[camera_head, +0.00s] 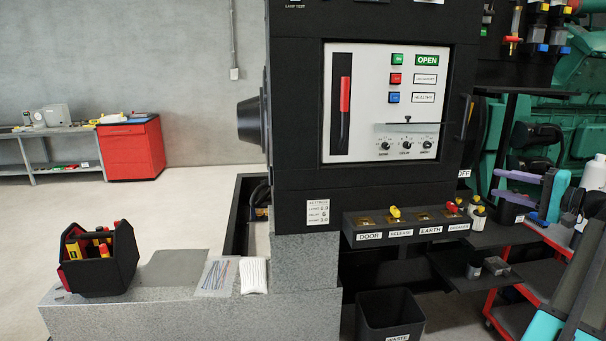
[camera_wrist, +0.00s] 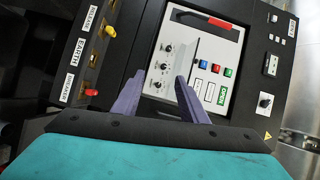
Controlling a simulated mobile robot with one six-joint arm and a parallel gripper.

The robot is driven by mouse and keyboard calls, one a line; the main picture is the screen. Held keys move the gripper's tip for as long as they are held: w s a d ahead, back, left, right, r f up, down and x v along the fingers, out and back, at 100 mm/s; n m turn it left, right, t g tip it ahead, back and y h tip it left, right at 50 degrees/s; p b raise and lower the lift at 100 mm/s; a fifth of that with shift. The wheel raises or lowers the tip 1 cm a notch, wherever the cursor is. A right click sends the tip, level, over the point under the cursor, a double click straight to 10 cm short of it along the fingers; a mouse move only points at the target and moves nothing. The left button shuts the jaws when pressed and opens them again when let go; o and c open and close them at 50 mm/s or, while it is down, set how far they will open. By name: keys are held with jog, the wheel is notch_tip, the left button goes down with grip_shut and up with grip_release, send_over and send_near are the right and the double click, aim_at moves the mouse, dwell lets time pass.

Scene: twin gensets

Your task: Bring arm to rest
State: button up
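My gripper (camera_head: 496,184) is at the right of the head view, in front of the lower right side of the black switchgear cabinet (camera_head: 295,120). Its two purple fingers are apart with nothing between them. In the wrist view my gripper (camera_wrist: 158,82) also shows open, its fingers pointing toward the cabinet's white panel (camera_wrist: 190,75). That panel (camera_head: 375,165) carries a red-handled lever, buttons and knobs. My fingers appear clear of the panel, though the exact gap cannot be told.
A key shelf (camera_head: 375,238) with yellow and red keys juts out below the panel. A waste bin (camera_head: 390,312) stands beneath it. A red cart (camera_head: 500,305) is at right. A tool caddy (camera_head: 100,275) sits on the grey plinth (camera_head: 180,318). Open floor lies at left.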

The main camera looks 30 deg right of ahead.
jog(key=w+a+f+n+g+y, duration=0.2)
jog(key=w+a+f+g+y, duration=0.3)
jog(key=w+a+f, duration=1.75)
jog(key=w+a+f+n+g+y, duration=0.1)
jog(key=w+a+f+g+y, duration=0.15)
jog(key=a+f, duration=0.95)
jog(key=w+a+f+n+g+y, duration=0.1)
jog(key=w+a+f+g, duration=0.25)
jog(key=a+f, duration=0.95)
jog(key=s+a+f+n+g, duration=0.1)
jog(key=s+a+f+g, duration=0.15)
jog(key=a+f, duration=0.4)
jog(key=s+a+f+n+g, duration=0.1)
jog(key=s+a+f, duration=0.3)
jog(key=a, duration=0.6)
jog(key=s+a+f+n+g+h, duration=0.2)
jog(key=s+a+f+g, duration=0.3)
jog(key=s+a+f, duration=0.7)
jog(key=s+f+n+g+h, duration=0.2)
jog(key=s+f, duration=0.2)
jog(key=s, duration=0.5)
jog(key=s+f+n+g+h, duration=0.1)
jog(key=s+f+h, duration=0.2)
jog(key=s, duration=0.6)
jog(key=s+d+f+n+h, duration=0.1)
jog(key=s+d+n+h, duration=0.2)
jog(key=d, duration=0.4)
jog(key=shift+s+d+f+h, duration=0.3)
jog(key=shift+s+h, duration=0.45)
jog(key=shift+s, duration=0.35)
